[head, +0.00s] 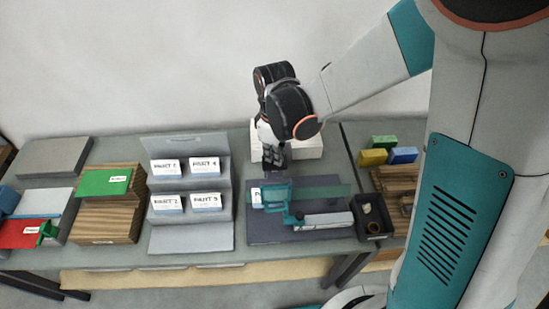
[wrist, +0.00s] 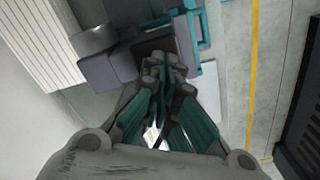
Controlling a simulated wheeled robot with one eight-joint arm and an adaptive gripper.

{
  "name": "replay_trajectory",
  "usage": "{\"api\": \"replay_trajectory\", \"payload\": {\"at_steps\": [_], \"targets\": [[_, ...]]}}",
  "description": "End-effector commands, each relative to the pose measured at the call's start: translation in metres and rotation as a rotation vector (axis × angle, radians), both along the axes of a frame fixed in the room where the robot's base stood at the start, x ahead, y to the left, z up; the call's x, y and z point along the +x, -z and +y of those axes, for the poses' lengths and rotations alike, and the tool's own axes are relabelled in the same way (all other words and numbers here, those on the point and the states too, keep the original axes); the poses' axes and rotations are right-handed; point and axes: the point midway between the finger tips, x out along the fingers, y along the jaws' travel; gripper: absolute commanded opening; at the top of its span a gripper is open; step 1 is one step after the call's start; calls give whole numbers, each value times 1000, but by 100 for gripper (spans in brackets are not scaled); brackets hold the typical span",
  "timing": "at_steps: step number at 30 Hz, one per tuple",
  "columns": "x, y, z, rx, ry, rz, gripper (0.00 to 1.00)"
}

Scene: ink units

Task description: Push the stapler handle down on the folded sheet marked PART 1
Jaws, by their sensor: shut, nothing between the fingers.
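A teal and pale grey device (head: 322,221), which looks like the stapler, lies on a dark mat (head: 262,232) at the middle of the table. A white sheet with a printed label (head: 256,196) lies at its left end. Only the label's first letter shows, so I cannot read PART 1. My gripper (head: 272,165) is shut and empty, pointing down above the back of the mat, behind the teal frame. In the wrist view my closed fingertips (wrist: 165,66) are over a dark grey block, with teal parts (wrist: 190,28) beyond. I cannot tell whether they touch anything.
A white stack (head: 304,148) stands behind the mat. A grey stand (head: 190,240) with several labelled cards is left of it. A black tray (head: 387,234) and coloured blocks (head: 403,155) are at the right. Brown stacks (head: 104,222) stand further left.

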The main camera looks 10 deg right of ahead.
Motion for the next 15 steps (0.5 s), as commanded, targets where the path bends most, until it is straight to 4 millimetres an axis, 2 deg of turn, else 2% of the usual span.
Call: {"api": "replay_trajectory", "payload": {"at_steps": [11,15], "targets": [[0,3,0,-1,0,1,0],[0,-10,0,0,0,0,0]]}}
